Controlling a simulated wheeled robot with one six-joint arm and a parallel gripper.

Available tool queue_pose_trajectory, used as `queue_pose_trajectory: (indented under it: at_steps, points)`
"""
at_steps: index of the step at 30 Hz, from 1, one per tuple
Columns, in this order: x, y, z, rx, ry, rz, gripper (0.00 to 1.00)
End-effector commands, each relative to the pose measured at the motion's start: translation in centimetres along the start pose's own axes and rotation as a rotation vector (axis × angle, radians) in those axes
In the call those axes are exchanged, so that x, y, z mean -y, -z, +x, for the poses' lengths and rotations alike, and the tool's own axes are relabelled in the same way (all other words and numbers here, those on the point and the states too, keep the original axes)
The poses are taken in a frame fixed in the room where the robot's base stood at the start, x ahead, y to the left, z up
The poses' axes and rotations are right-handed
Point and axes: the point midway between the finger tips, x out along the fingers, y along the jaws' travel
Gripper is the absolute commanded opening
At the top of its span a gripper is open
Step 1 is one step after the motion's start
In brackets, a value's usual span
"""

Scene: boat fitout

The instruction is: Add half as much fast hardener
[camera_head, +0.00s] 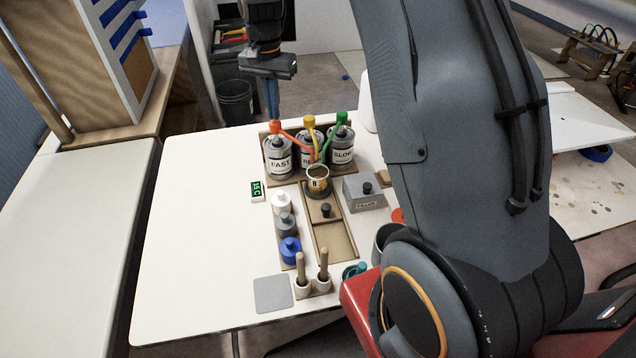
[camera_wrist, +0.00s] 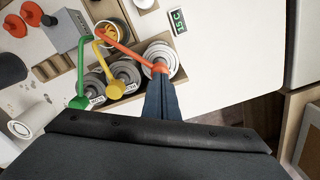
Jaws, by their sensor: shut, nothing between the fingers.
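The grey can marked FAST (camera_head: 278,158) stands at the left of three pump cans in a wooden rack. Its orange-red pump head (camera_head: 275,127) has a spout reaching toward a cup (camera_head: 318,184) in front of the cans. In the wrist view this pump head (camera_wrist: 160,68) shows at my fingertips, and its can (camera_wrist: 160,52) is partly covered by it. My gripper (camera_head: 273,118) is shut and empty, pointing down just above the orange-red head; I cannot tell whether it touches. The cup (camera_wrist: 112,32) also shows in the wrist view, under the spout ends.
A yellow-pump can (camera_head: 308,156) and a green-pump can marked SLOW (camera_head: 342,152) stand close to the right. A green-lit display (camera_head: 257,191) lies left of the rack. A grey filler box (camera_head: 364,193) is right of the cup. The table's left side is clear.

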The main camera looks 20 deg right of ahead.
Motion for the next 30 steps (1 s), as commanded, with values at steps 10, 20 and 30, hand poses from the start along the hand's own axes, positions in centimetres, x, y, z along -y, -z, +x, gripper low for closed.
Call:
queue_pose_trajectory:
  at_steps: [10, 20, 30]
  points:
    - [0.0, 0.0, 0.0, 0.000, 0.000, 0.000, 0.00]
    - [0.0, 0.0, 0.8, 0.001, -0.001, 0.000, 0.00]
    - [0.0, 0.0, 1.8, 0.000, 0.000, 0.000, 0.00]
